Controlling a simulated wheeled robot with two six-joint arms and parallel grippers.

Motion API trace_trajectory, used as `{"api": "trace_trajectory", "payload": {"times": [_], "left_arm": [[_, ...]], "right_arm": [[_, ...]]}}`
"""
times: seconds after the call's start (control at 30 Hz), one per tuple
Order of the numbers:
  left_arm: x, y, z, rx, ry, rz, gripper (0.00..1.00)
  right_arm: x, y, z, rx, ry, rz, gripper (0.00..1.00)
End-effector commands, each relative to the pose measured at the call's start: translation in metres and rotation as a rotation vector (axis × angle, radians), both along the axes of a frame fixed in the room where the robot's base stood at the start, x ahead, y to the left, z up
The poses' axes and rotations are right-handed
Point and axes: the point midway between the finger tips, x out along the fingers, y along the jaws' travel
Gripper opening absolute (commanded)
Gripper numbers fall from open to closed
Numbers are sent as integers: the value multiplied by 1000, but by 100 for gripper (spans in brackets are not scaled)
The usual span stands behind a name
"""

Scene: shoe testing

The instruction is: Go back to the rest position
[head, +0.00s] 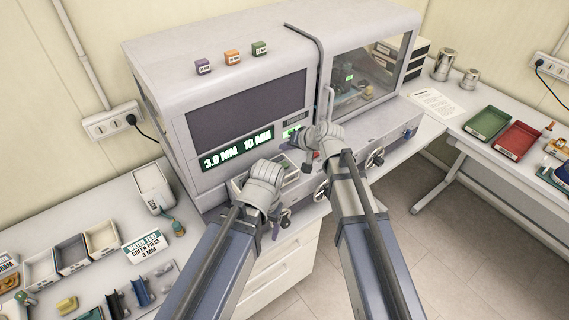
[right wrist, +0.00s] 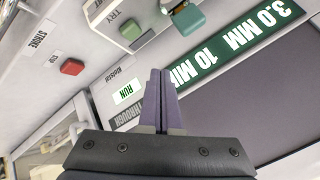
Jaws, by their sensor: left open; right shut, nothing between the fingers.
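My left gripper (head: 266,178) is open in the head view, in front of the lower front of the grey testing machine (head: 230,60). The machine and my own wrist hide much of its fingers. My right gripper (head: 304,139) is higher and further right, close to the machine's control panel. In the right wrist view its two dark fingers (right wrist: 160,100) are shut together with nothing between them. They point at the panel near the lit RUN label (right wrist: 127,92). I cannot tell whether they touch the panel.
Knobs (head: 375,157) stick out along the machine's front. Bins (head: 72,252) and a water test sign (head: 143,246) stand at left. Green (head: 487,123) and red (head: 518,140) trays lie at right.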

Motion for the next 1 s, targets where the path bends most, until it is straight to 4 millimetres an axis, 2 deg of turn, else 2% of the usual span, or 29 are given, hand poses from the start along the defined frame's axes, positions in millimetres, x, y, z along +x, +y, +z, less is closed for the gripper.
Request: {"api": "trace_trajectory", "payload": {"times": [0.37, 0.47, 0.57, 0.7, 1.0], "left_arm": [[0, 0, 0, 0, 2, 4, 76], [-1, 0, 0, 0, 2, 4, 76], [-1, 0, 0, 0, 2, 4, 76], [0, 0, 0, 0, 2, 4, 76], [0, 0, 0, 0, 2, 4, 76]], "right_arm": [[0, 0, 0, 0, 0, 0, 0], [-14, -10, -7, -37, 28, 9, 0], [-48, -37, -24, -135, 103, 28, 0], [-104, -85, -48, -299, 248, 48, 0], [-202, -165, -66, -548, 513, 33, 0]]}}
